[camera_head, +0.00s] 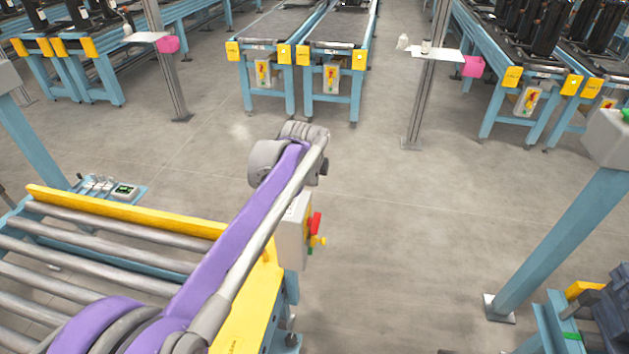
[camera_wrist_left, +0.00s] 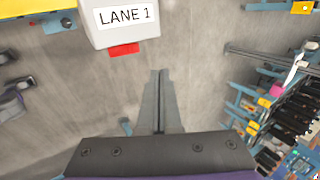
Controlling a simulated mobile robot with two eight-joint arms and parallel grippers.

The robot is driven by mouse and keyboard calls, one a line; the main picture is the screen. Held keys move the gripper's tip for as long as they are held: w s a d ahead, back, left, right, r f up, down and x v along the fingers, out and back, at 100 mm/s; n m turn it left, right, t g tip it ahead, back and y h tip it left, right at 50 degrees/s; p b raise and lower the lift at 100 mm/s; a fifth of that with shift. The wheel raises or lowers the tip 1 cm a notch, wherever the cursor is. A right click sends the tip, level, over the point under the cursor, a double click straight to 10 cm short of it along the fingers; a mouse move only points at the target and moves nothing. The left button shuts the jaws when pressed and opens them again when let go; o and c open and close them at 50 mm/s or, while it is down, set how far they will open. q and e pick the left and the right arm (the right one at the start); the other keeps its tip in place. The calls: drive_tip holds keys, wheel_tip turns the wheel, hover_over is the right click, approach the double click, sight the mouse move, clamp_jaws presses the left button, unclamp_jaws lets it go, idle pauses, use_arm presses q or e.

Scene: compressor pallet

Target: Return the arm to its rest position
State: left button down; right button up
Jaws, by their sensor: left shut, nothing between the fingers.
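My left arm, purple and grey, reaches in from the bottom left of the head view, over the roller conveyor (camera_head: 110,240). It ends at a grey joint above the floor, and no fingers show there. In the left wrist view my left gripper (camera_wrist_left: 161,75) is shut and empty, its two grey fingers together over bare concrete floor. It touches nothing. My right gripper is in neither view.
A control box (camera_head: 294,232) with red and yellow knobs stands beside my arm. A white "LANE 1" box (camera_wrist_left: 122,20) is close to the fingers in the wrist view. A blue post (camera_head: 560,245) stands at right. The middle floor (camera_head: 390,220) is clear.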

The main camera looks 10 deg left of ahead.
use_arm(q)
drive_tip(key=s+a+f+n, duration=0.2)
drive_tip(key=s+f+n, duration=0.2)
drive_tip(key=s, duration=0.7)
drive_tip(key=s+a+f+n, duration=0.2)
drive_tip(key=s+f+n, duration=0.2)
drive_tip(key=s+n, duration=0.4)
drive_tip(key=s+a+f+n, duration=0.2)
drive_tip(key=s+f+n, duration=0.2)
drive_tip(key=s, duration=1.2)
drive_tip(key=shift+s+n+g, duration=0.15)
drive_tip(key=shift+n+g, duration=0.25)
drive_tip(key=shift+n, duration=0.8)
drive_tip(key=shift+a+r, duration=0.1)
